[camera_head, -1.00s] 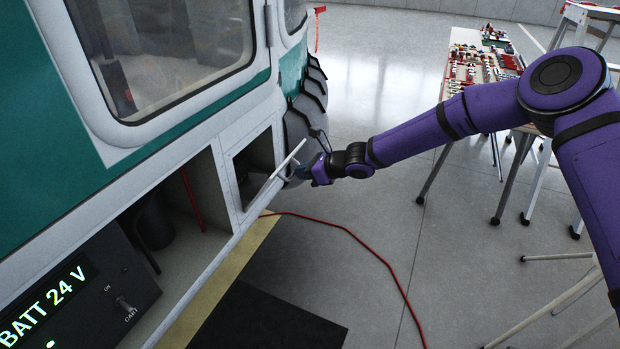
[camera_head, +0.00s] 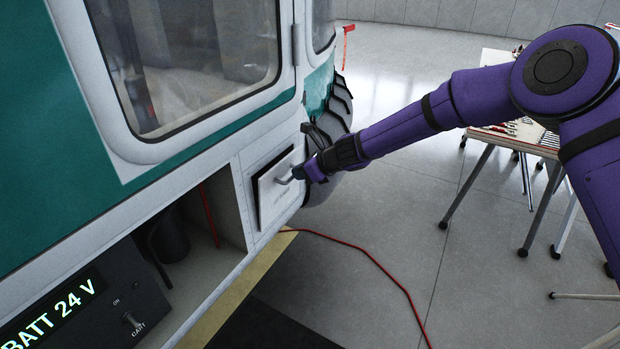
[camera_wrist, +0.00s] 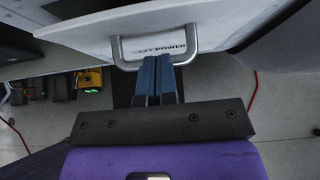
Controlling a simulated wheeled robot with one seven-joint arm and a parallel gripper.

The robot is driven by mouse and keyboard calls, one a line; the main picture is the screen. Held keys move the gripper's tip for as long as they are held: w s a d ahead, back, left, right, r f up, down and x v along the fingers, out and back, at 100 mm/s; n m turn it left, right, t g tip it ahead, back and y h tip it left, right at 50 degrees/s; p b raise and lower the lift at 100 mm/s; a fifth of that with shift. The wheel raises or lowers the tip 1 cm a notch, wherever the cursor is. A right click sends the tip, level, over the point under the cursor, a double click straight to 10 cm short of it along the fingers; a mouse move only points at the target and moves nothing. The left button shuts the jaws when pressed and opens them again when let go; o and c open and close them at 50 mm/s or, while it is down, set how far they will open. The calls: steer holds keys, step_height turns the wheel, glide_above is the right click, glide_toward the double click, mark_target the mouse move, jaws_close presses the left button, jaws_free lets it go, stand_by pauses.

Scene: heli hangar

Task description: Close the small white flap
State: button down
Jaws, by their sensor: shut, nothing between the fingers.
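The small white flap (camera_head: 270,190) is on the side of the helicopter, over a square opening. In the head view it is nearly flush, with a dark gap along its left and top edges. It also fills the top of the wrist view (camera_wrist: 80,35), with lettering ending in "POWER" and a grey metal handle (camera_wrist: 190,45). My gripper (camera_head: 292,177) is at the flap's outer face by the handle. In the wrist view its two blue fingers (camera_wrist: 155,58) are together, with tips at the handle. Whether they touch the flap cannot be told.
An open bay left of the flap holds a battery panel (camera_head: 95,315) reading "BATT 24 V". A red cable (camera_head: 365,250) lies on the floor. A table (camera_head: 490,135) with small parts stands at the right.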

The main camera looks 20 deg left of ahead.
steer(key=shift+w+a+r, duration=0.1)
steer(key=shift+a+r, duration=0.2)
steer(key=shift+a, duration=0.5)
